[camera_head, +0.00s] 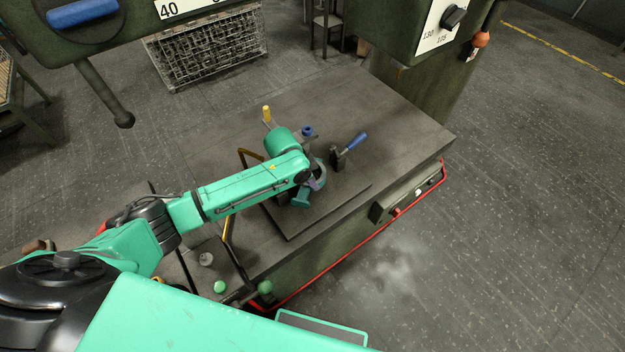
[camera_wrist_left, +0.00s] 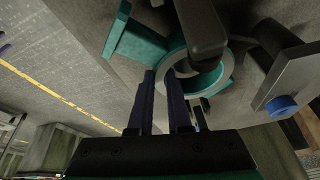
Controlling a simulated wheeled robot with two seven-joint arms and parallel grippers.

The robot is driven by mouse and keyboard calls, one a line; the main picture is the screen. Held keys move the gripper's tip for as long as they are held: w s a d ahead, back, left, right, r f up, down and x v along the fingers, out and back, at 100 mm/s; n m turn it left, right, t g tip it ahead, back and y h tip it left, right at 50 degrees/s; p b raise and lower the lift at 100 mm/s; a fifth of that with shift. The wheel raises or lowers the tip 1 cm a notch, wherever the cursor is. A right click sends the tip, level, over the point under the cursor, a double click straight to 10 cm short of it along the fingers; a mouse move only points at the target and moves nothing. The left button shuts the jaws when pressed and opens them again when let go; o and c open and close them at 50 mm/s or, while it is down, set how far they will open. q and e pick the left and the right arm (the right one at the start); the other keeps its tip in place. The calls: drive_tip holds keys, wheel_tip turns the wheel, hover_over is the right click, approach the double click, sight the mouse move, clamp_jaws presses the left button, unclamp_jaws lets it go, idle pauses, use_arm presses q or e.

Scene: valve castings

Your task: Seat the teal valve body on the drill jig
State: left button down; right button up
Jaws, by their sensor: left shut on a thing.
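The teal valve body (camera_head: 301,199) is on or just above the dark plate on the machine table, partly hidden by my left arm in the head view. In the left wrist view its round ring (camera_wrist_left: 222,76) and a flat flange (camera_wrist_left: 133,40) show. My left gripper (camera_head: 316,184) is shut on the edge of the ring; its dark fingers (camera_wrist_left: 166,85) show in the wrist view. The drill jig appears as a grey bracket with a blue knob (camera_wrist_left: 281,106), also in the head view (camera_head: 307,131). A dark cylindrical part crosses the ring. Whether the body is seated cannot be told. My right gripper is out of view.
A clamp with a blue handle (camera_head: 355,142) stands right of the jig. The table's right side (camera_head: 405,130) is clear. A red rail (camera_head: 350,249) runs along the front edge. Machine heads hang above at the back.

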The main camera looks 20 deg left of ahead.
use_arm(q)
drive_tip(key=shift+w, duration=0.1)
idle(0.3)
drive_tip(key=shift+f+b, duration=0.55)
drive_tip(key=shift+f, duration=0.15)
drive_tip(key=c, duration=0.8)
unclamp_jaws()
drive_tip(key=shift+s+r, duration=0.1)
drive_tip(key=shift+s, duration=0.1)
drive_tip(key=shift+s+a, duration=0.1)
drive_tip(key=v, duration=1.4)
drive_tip(key=shift+s+r, duration=0.1)
drive_tip(key=shift+s, duration=0.05)
drive_tip(key=shift+d, duration=0.25)
